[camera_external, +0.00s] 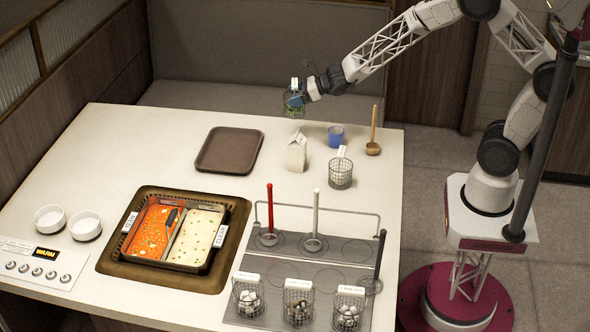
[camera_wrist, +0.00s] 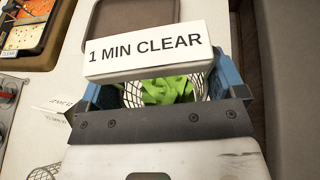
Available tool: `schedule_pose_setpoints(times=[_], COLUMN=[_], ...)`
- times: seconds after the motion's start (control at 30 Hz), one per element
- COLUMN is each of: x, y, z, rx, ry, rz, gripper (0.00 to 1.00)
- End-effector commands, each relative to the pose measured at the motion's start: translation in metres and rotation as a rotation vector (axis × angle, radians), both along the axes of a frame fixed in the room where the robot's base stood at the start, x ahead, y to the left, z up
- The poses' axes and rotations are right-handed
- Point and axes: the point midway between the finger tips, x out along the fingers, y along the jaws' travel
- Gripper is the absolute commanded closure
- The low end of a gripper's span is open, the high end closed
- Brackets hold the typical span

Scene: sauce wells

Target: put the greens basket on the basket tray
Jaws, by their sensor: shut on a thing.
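The greens basket (camera_external: 293,104) is a small wire basket with green leaves, held in the air above the far edge of the counter. In the wrist view its leaves (camera_wrist: 168,90) show between the blue fingers, under a white label reading "1 MIN CLEAR" (camera_wrist: 146,52). My gripper (camera_external: 302,92) is shut on the basket. The label hides part of the basket in the wrist view. The basket tray (camera_external: 230,150) is a flat brown tray, empty, on the counter to the left of and below the basket in the external view; part shows in the wrist view (camera_wrist: 116,22).
A two-well sauce pan (camera_external: 172,236) and several labelled baskets on a grey hob (camera_external: 322,276) are nearer the front.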

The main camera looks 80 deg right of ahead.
Motion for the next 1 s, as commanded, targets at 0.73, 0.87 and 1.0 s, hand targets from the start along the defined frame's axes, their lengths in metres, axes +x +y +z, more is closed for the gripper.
schedule_pose_setpoints(times=[0.73,0.87,1.0], x=[0.0,0.0,0.0], y=[0.0,0.0,0.016], z=[0.152,0.172,0.173], rx=[0.0,-0.001,0.0], ry=[-0.002,-0.002,-0.002], rz=[0.0,-0.001,0.027], gripper=[0.44,0.44,0.44])
